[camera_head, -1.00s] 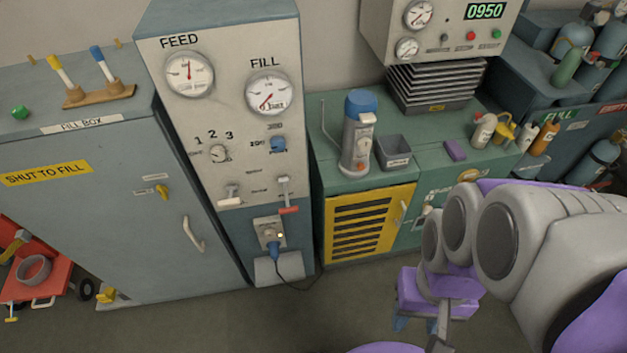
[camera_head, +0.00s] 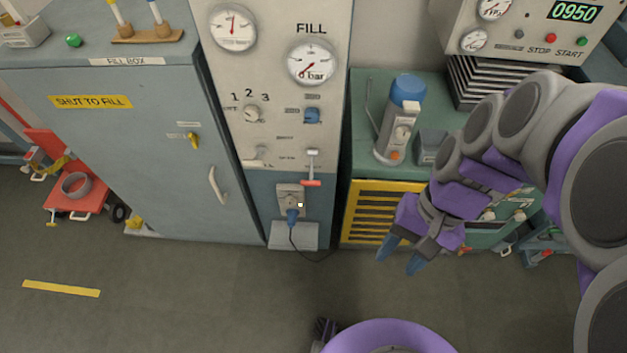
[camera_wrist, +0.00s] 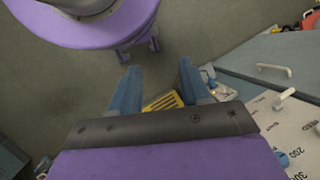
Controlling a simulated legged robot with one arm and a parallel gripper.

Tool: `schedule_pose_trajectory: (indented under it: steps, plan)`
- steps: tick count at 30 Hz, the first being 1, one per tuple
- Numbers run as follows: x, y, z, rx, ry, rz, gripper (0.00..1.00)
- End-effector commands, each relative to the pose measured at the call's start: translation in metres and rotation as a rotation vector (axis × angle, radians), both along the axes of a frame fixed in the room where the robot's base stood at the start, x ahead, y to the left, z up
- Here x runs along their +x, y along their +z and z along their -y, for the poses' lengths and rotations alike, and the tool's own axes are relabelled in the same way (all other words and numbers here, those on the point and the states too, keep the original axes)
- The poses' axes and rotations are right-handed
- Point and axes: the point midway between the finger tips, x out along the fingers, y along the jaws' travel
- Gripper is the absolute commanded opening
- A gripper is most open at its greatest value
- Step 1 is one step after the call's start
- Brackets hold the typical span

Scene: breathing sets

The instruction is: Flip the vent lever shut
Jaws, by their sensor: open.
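On the tall fill panel (camera_head: 283,97), a lever with a red grip (camera_head: 311,181) hangs down from a pale shaft, below the FILL gauge. A second, pale lever (camera_head: 256,155) is left of it. The small labels by both are too blurred to read, so I cannot tell which is the vent lever. My gripper (camera_head: 401,256) points down, to the right of and nearer than the levers, apart from them. In the wrist view its blue fingers (camera_wrist: 158,68) are spread with nothing held between them.
A socket with a blue plug (camera_head: 292,214) and cable sits under the red-grip lever. The fill box (camera_head: 120,125) is at left, a green bench with a yellow slatted door (camera_head: 376,210) at right. A red trolley (camera_head: 75,190) stands far left. Floor before the panel is clear.

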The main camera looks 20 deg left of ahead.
Motion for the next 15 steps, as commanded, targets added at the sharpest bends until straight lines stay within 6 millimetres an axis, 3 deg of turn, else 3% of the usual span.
schedule_pose_trajectory:
  steps: [10, 15]
  plan:
    - [0.067, -0.009, -0.020, 0.192, -0.123, -0.178, 0.46]
    - [0.101, -0.020, -0.046, 0.273, -0.189, -0.274, 0.46]
